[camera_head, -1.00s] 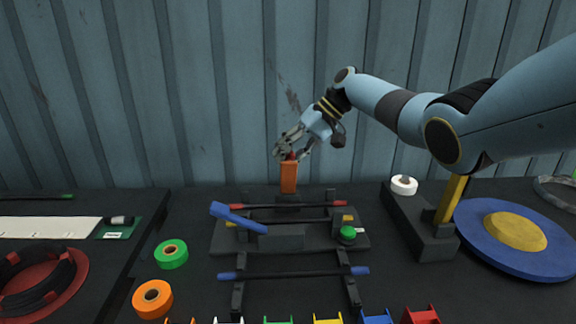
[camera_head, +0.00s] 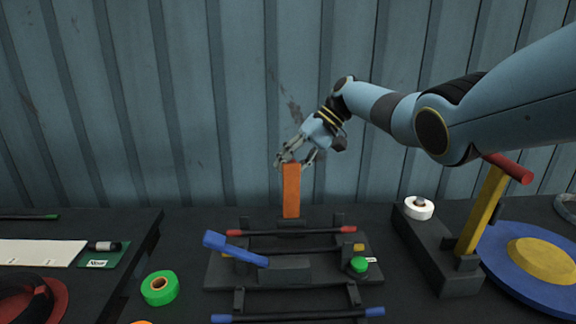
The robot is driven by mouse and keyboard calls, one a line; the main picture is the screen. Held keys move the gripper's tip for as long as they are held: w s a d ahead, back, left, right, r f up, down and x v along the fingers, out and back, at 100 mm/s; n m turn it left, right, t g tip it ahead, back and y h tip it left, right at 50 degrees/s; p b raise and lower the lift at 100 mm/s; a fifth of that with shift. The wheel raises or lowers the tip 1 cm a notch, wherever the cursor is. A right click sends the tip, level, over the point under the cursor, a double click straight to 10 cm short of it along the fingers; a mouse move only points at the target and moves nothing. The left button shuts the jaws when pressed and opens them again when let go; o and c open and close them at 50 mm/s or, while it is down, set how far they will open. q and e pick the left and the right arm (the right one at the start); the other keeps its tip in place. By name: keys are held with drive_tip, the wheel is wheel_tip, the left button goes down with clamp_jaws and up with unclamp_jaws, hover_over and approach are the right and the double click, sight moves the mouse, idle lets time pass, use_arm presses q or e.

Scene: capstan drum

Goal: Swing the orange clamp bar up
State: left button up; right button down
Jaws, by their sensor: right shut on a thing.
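The orange clamp bar (camera_head: 291,192) stands upright at the back of the dark fixture (camera_head: 225,271) in the middle of the table. My right gripper (camera_head: 290,163) is at the top end of the bar, shut on it, with its fingers partly covering that end. The right arm reaches in from the right, above the table. My left gripper is not in view.
A blue lever (camera_head: 235,248), a green knob (camera_head: 358,265) and rods with red and blue ends sit on the fixture. A yellow post with a red handle (camera_head: 508,167) stands right, beside a white roll (camera_head: 419,208) and a blue disc (camera_head: 500,268). A green roll (camera_head: 159,288) lies left.

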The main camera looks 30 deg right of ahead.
drive_tip(key=shift+w+d+r, duration=0.35)
drive_tip(key=shift+r, duration=0.05)
drive_tip(key=c, duration=1.4)
unclamp_jaws()
drive_tip(key=o, duration=0.4)
drive_tip(key=shift+s+d+f, duration=0.1)
drive_tip(key=shift+s+d, duration=0.1)
drive_tip(key=shift+a+f, duration=0.1)
drive_tip(key=shift+a, duration=0.05)
drive_tip(key=v, duration=1.2)
drive_tip(key=shift+s, duration=0.1)
